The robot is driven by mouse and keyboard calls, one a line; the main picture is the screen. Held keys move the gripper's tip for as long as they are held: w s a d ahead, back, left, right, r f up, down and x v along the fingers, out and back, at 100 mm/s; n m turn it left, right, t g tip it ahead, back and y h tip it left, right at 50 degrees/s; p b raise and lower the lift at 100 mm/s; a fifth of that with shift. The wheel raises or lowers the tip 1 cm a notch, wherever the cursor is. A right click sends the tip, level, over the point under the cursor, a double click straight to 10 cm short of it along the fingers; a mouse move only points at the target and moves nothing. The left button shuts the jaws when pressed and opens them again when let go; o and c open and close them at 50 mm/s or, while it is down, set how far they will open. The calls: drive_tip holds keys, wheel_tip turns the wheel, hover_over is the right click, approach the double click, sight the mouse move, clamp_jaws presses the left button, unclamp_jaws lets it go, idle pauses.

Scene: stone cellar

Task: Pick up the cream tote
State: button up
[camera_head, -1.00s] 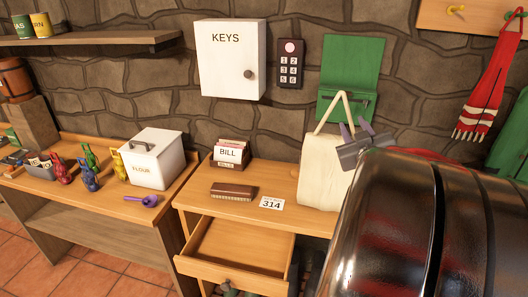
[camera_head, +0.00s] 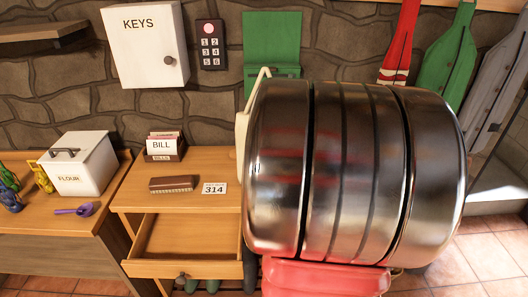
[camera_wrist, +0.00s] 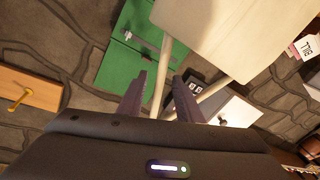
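The cream tote stands on the wooden desk. In the head view only a sliver of its left side (camera_head: 241,134) and part of its strap (camera_head: 259,84) show; my shiny arm hides the rest. In the wrist view, tilted, the tote body (camera_wrist: 235,32) fills the upper right. One cream strap (camera_wrist: 160,78) runs between the two dark fingers of my gripper (camera_wrist: 160,100); another part of the strap lies to their right. The fingers are apart, with gaps beside the strap. My gripper is hidden in the head view.
The desk (camera_head: 205,165) has an open drawer (camera_head: 185,240), a brush (camera_head: 172,183), a 314 card (camera_head: 214,188) and a bill holder (camera_head: 163,148). A key cabinet (camera_head: 145,45), a keypad (camera_head: 210,45) and a green wall box (camera_head: 270,35) are behind. Oars stand at the right.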

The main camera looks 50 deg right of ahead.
clamp_jaws()
idle(0.3)
idle(1.1)
